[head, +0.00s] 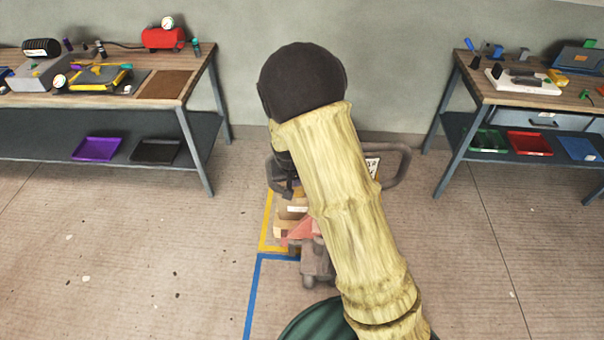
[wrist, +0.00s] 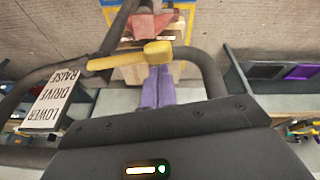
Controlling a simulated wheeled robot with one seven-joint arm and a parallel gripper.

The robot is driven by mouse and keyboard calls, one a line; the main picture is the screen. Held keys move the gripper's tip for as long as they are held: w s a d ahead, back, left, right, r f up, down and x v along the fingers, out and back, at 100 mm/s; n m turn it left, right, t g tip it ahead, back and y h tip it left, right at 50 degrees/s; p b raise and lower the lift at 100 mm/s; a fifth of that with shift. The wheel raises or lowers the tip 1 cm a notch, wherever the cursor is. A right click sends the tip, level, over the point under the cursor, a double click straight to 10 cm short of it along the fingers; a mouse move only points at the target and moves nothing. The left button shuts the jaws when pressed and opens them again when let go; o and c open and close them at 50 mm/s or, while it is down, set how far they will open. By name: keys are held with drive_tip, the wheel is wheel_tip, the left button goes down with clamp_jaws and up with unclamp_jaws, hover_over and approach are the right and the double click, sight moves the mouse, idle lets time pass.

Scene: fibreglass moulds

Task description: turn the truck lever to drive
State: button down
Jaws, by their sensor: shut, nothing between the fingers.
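The truck lever (wrist: 125,59) is a yellow bar with a thicker knob at its right end, lying across the middle of the wrist view. My gripper (wrist: 155,72) has purple fingers, shut together and empty. Their tips reach up to the lever's knob; I cannot tell whether they touch. A white label (wrist: 58,101) left of the lever reads RAISE, DRIVE and LOWER, upside down. The truck's dark handle loop (wrist: 211,75) surrounds the lever area and also shows in the head view (head: 396,167). There my arm hides the lever and the fingers.
The truck's red part (head: 301,231) and a cardboard box (head: 289,217) are low on the floor inside a yellow outline (head: 263,233). Workbenches stand at the left (head: 170,101) and right (head: 480,92).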

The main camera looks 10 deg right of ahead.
drive_tip(key=shift+a+f+b, duration=0.35)
drive_tip(key=shift+f+b, duration=0.1)
drive_tip(key=shift+f, duration=0.35)
drive_tip(key=shift+r, duration=0.15)
drive_tip(key=shift+r+p, duration=0.65)
drive_tip(key=shift+r, duration=0.1)
